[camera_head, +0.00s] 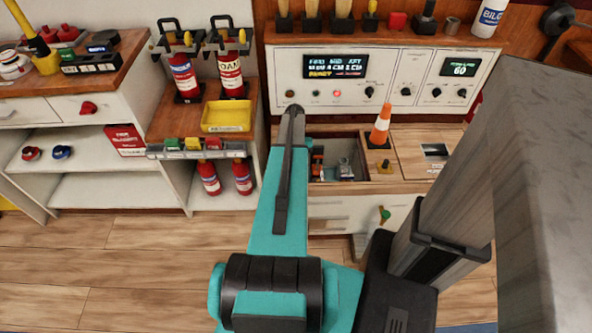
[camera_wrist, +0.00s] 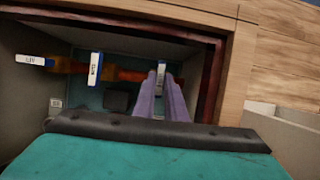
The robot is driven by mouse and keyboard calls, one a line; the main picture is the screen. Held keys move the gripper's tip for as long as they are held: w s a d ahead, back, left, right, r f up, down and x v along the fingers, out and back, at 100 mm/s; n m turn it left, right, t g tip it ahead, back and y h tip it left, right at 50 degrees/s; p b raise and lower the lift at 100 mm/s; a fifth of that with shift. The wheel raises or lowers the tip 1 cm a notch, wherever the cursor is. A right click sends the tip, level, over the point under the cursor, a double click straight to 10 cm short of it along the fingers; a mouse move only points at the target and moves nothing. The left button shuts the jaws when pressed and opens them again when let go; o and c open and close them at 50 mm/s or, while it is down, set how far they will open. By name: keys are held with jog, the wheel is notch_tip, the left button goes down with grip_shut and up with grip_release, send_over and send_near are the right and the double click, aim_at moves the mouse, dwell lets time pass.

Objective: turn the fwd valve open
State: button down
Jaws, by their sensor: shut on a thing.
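In the wrist view, a row of white-labelled valve handles sits on an orange-brown pipe (camera_wrist: 130,75) inside a sunken bay. The left handle (camera_wrist: 35,61) lies along the pipe and its label looks like AFT. The middle handle (camera_wrist: 95,69) stands across the pipe; its label is unclear. The rightmost handle, which I take for the fwd valve (camera_wrist: 161,68), is mostly hidden by my gripper (camera_wrist: 161,83). My gripper's grey-purple fingers are close together on it, shut. In the head view, the bay (camera_head: 330,133) is partly hidden behind my teal arm.
The bay has a dark red-brown rim (camera_wrist: 213,75) close to the right of my fingers. In the head view, an orange cone (camera_head: 381,127) stands right of the bay, below a control panel (camera_head: 400,92). A yellow tray (camera_head: 227,116) and fire extinguishers (camera_head: 230,75) are to the left.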

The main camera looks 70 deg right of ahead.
jog(key=shift+w+a+m, duration=0.1)
jog(key=shift+w+m, duration=0.05)
jog(key=shift+m, duration=0.15)
jog(key=c, duration=1.8)
grip_release()
jog(key=shift+r, duration=0.1)
jog(key=v, duration=1.3)
jog(key=shift+r+p, duration=0.25)
jog(key=shift+p, duration=0.05)
jog(key=shift+r, duration=0.1)
